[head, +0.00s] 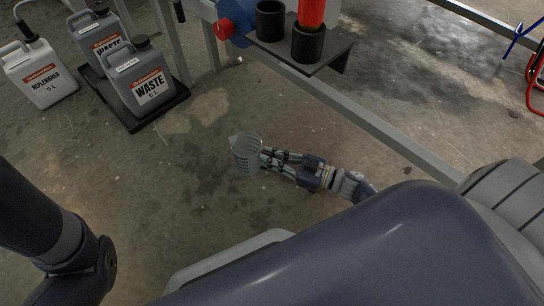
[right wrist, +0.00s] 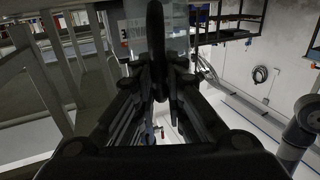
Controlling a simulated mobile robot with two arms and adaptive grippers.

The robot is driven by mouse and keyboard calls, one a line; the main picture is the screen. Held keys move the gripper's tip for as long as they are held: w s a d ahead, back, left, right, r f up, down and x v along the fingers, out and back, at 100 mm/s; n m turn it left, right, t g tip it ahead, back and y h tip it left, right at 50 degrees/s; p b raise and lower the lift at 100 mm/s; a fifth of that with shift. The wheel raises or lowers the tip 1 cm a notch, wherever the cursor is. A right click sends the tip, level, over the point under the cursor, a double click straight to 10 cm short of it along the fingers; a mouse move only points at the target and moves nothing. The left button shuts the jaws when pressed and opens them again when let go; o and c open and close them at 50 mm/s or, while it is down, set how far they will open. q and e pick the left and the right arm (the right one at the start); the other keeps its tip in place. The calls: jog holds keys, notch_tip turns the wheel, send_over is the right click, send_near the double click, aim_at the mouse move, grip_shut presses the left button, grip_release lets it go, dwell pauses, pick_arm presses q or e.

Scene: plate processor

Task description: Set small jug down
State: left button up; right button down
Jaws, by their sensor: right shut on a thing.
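The small jug (head: 246,155) is a clear, greyish measuring jug with a pouring lip and graduation lines. In the head view it is near the middle, above the concrete floor; its exact height cannot be told. My right gripper (head: 266,160) is shut on the jug from its right side. In the right wrist view the fingers (right wrist: 158,85) close around a dark upright piece, likely the jug's handle, with the clear jug wall (right wrist: 150,35) behind it. My left gripper is out of the head view.
Two grey waste canisters (head: 151,92) stand at the upper left on a black tray (head: 160,118). A white replenisher canister (head: 42,78) stands beside them. A black shelf (head: 325,52) with two cup holders (head: 308,45) juts out above. A metal frame rail (head: 365,122) runs diagonally behind the jug.

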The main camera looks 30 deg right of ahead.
jog(key=shift+f, duration=0.65)
jog(key=c, duration=1.6)
grip_release()
jog(key=shift+o, duration=0.2)
jog(key=shift+s+d+f, duration=0.1)
jog(key=shift+s+d, duration=0.15)
jog(key=shift+s, duration=0.05)
jog(key=v, duration=0.7)
jog(key=r+v, duration=0.1)
jog(key=v, duration=0.2)
jog(key=shift+s+d, duration=0.25)
jog(key=shift+s, duration=0.1)
jog(key=shift+s+d, duration=0.25)
jog(key=shift+r, duration=0.15)
